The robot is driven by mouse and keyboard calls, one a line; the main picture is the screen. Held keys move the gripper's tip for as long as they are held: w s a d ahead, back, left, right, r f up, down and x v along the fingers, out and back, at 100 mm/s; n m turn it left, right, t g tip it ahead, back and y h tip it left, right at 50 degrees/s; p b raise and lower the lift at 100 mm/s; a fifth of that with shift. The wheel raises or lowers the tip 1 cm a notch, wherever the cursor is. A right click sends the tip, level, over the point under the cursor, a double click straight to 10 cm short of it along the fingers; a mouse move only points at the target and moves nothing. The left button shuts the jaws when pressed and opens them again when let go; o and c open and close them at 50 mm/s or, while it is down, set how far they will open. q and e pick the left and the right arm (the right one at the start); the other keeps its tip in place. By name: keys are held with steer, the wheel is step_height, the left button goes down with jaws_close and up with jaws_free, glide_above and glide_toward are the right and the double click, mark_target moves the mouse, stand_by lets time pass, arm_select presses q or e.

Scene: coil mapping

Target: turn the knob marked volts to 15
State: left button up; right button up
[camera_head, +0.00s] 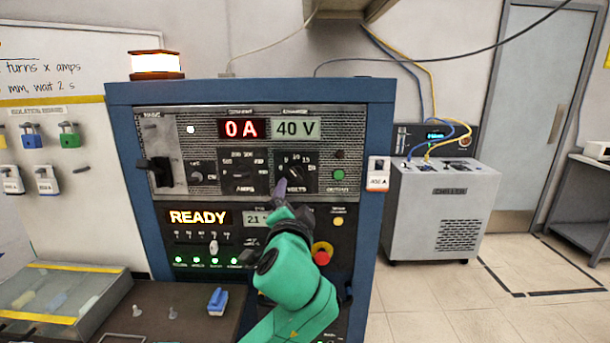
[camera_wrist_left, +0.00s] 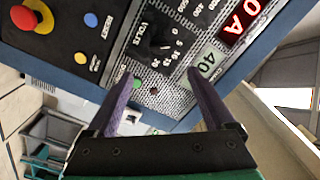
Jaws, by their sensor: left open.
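The volts knob (camera_head: 297,172) is a dark knob with a numbered scale on the upper right of the blue cabinet's panel. It also shows in the wrist view (camera_wrist_left: 155,43), with the word VOLTS beside it. Which number it points to is too small to tell. My left gripper (camera_head: 283,187) is just below and left of the knob in the head view. In the wrist view its two purple fingers (camera_wrist_left: 162,76) are spread and empty, and the knob lies beyond their tips, apart from them. The display (camera_head: 296,129) above reads 40 V. My right gripper is not in view.
An amps knob (camera_head: 242,174) sits left of the volts knob, under a 0 A display (camera_head: 241,129). A large black switch handle (camera_head: 160,170) is farther left. A red emergency button (camera_head: 322,252) is below, close to my left arm. A READY sign (camera_head: 199,217) glows.

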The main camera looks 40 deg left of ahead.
mark_target(296, 176)
arm_select(q)
steer(key=p+x, duration=0.3)
steer(key=x, duration=0.9)
steer(key=shift+w+a, duration=0.1)
steer(key=shift+a, duration=0.15)
steer(key=shift+w+a+f, duration=0.1)
steer(key=shift+w+a, duration=0.2)
steer(key=c, duration=1.4)
